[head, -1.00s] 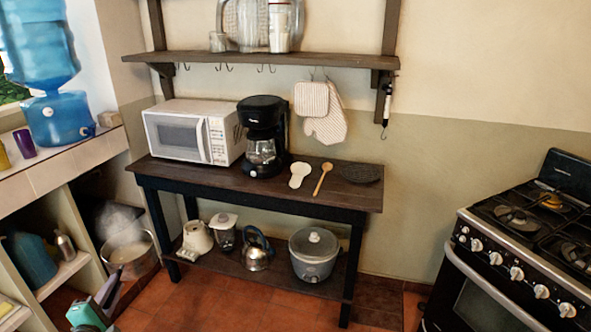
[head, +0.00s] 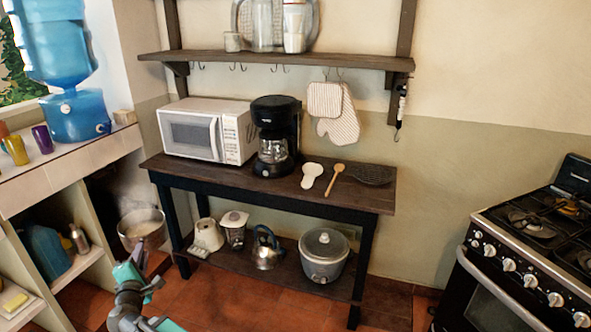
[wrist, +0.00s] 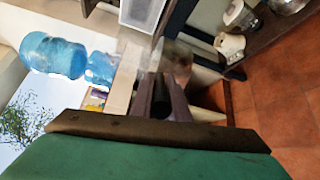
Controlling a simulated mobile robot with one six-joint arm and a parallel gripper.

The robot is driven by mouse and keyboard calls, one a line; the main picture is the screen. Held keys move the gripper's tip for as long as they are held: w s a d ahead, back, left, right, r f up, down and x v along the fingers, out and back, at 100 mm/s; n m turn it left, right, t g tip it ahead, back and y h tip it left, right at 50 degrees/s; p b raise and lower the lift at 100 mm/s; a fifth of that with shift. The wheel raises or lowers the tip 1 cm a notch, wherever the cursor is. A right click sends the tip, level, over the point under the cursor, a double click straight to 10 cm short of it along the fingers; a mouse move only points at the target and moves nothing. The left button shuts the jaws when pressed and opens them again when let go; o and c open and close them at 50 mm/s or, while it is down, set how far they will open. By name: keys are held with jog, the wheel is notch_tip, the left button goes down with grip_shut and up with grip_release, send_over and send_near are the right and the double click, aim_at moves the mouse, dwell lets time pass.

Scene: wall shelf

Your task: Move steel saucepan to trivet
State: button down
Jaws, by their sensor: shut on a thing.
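The steel saucepan (head: 142,226) is at the lower left of the head view, in front of the gap between the left counter and the table. It looks roughly level, with pale contents and a haze above. My gripper (head: 143,258) is shut on its handle. The dark handle (wrist: 161,102) shows between the fingers in the wrist view, with the pan blurred beyond. A dark round mat, apparently the trivet (head: 371,174), lies bare on the right end of the wooden table (head: 240,180).
A spoon rest (head: 312,174) and wooden spoon (head: 335,178) lie left of the mat. The coffee maker (head: 276,132) and microwave (head: 206,132) stand farther left. A shelf (head: 280,58) with hanging mitts (head: 340,115) is above. A stove (head: 520,250) stands right. Open floor lies in front.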

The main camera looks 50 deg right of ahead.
jog(key=s+d+r+m+g+h, duration=0.1)
jog(key=s+d+r, duration=0.15)
jog(key=d, duration=1.05)
jog(key=s+d+r+m+g+h, duration=0.1)
jog(key=s+d+r+h, duration=0.15)
jog(key=d, duration=1.05)
jog(key=s+d+r+m+g+h, duration=0.15)
jog(key=s+d, duration=0.25)
jog(key=d, duration=0.8)
jog(key=s+d+r+m+g+h, duration=0.1)
jog(key=s+d+r+m+g, duration=0.2)
jog(key=s+d, duration=1)
jog(key=s+d+r+m+g+h+p, duration=0.1)
jog(key=s+d+r+m+g+h, duration=0.1)
jog(key=s+d, duration=1.2)
jog(key=s+m+g, duration=0.1)
jog(key=s+g, duration=0.1)
jog(key=shift+s+r, duration=0.35)
jog(key=shift+r, duration=0.05)
jog(key=shift+d, duration=0.1)
